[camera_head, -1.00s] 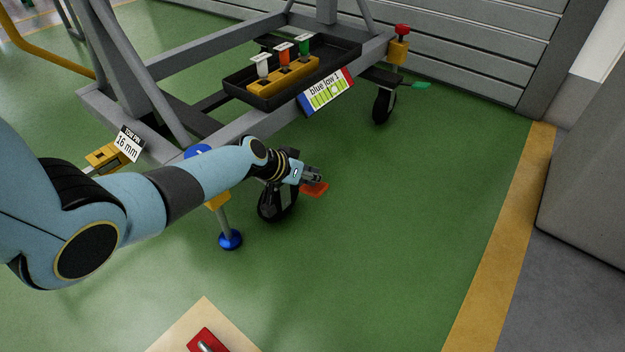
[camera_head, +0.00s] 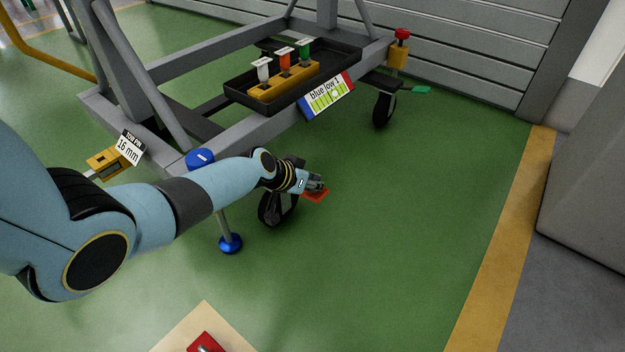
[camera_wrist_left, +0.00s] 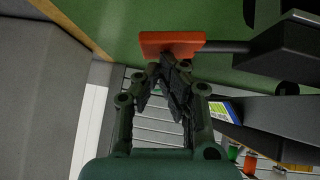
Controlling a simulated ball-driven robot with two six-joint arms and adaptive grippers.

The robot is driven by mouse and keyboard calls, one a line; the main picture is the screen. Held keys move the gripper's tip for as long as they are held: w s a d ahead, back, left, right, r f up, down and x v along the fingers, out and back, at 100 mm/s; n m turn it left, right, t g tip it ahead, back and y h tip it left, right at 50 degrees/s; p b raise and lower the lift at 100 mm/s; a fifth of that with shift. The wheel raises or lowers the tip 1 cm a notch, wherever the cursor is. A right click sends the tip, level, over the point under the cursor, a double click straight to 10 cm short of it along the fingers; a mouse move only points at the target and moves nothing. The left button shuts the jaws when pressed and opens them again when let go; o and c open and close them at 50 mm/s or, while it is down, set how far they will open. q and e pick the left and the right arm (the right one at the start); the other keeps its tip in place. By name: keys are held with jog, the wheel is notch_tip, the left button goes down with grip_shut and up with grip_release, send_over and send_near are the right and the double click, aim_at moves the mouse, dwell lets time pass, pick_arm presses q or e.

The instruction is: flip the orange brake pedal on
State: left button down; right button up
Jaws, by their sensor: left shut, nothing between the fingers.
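The orange brake pedal (camera_head: 315,195) sticks out beside the near caster wheel (camera_head: 277,207) of the grey stand. In the left wrist view the pedal (camera_wrist_left: 172,44) is a flat orange plate on a dark bar, at the top of the picture. My left gripper (camera_head: 319,184) is shut and empty, its fingertips at the pedal's edge and partly over it in the head view. In the wrist view its fingertips (camera_wrist_left: 165,62) reach the pedal's edge; whether they touch cannot be told. My right gripper is not in view.
The stand's grey frame (camera_head: 240,128) carries a black tray (camera_head: 235,88) with labelled parts. A blue-footed jack (camera_head: 230,243) stands left of the caster. A green pedal (camera_head: 421,89) is at the far caster. Green floor to the right is clear.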

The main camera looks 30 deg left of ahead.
aim_at(318, 195)
pick_arm(q)
jog(key=shift+s+d+f+y, duration=0.15)
jog(key=shift+d+f+y, duration=0.25)
jog(key=shift+f, duration=0.05)
jog(key=shift+d+f+m+y+p, duration=0.3)
jog(key=shift+f+m+y+p, duration=0.1)
jog(key=shift+f+m+y, duration=0.3)
jog(key=shift+f, duration=0.35)
jog(key=shift+s+d+f+b, duration=0.1)
jog(key=shift+f+b, duration=0.3)
jog(key=shift+f, duration=0.15)
jog(key=shift+f+b, duration=0.35)
jog(key=shift+b, duration=0.05)
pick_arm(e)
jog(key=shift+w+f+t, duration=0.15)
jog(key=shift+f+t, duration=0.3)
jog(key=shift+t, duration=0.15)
pick_arm(q)
jog(key=shift+d+f, duration=0.1)
